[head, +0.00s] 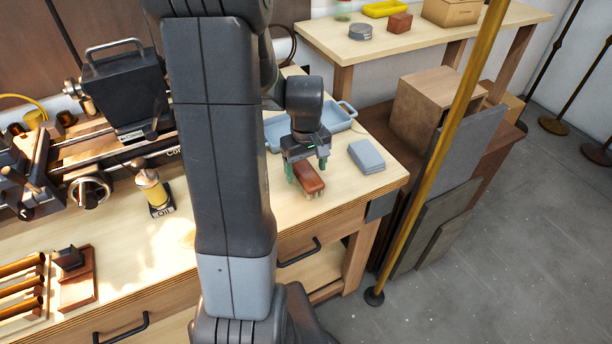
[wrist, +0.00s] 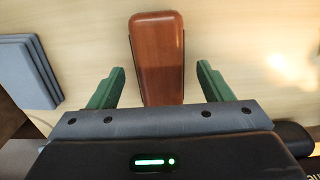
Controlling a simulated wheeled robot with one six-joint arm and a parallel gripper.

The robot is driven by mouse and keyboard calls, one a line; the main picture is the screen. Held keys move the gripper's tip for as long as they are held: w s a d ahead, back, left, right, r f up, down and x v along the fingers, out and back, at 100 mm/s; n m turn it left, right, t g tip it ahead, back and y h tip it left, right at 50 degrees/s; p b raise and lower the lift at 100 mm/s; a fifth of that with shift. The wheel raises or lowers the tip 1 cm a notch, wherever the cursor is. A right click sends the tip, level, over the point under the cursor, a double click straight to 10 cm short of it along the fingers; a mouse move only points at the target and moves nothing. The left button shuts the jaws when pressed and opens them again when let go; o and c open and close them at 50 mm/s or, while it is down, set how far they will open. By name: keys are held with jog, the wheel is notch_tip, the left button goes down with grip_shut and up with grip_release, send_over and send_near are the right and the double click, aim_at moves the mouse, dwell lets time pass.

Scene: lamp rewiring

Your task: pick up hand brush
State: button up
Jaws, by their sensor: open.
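The hand brush (head: 308,177) has a reddish-brown wooden back and lies on the workbench near its right end. In the wrist view the brush (wrist: 158,58) runs lengthwise up the picture, its near end between the two green fingers. My gripper (head: 306,172) is above the brush with its jaws open. In the wrist view my gripper (wrist: 160,82) has a finger on each side of the brush, with a visible gap on both sides. Its bristles are mostly hidden under the wooden back.
Folded grey-blue cloths (head: 367,157) lie right of the brush. A blue tray (head: 342,122) sits behind my gripper. An oil bottle (head: 152,191) and a lathe (head: 120,110) stand left. A yellow pole (head: 445,140) rises beyond the bench's right edge. My arm hides part of the bench.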

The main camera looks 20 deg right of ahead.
aim_at(306, 172)
jog(key=shift+f, duration=1.05)
jog(key=c, duration=1.1)
notch_tip(306, 172, up, 10)
jog(key=shift+r, duration=0.1)
jog(key=shift+o, duration=0.9)
jog(key=shift+c, duration=0.2)
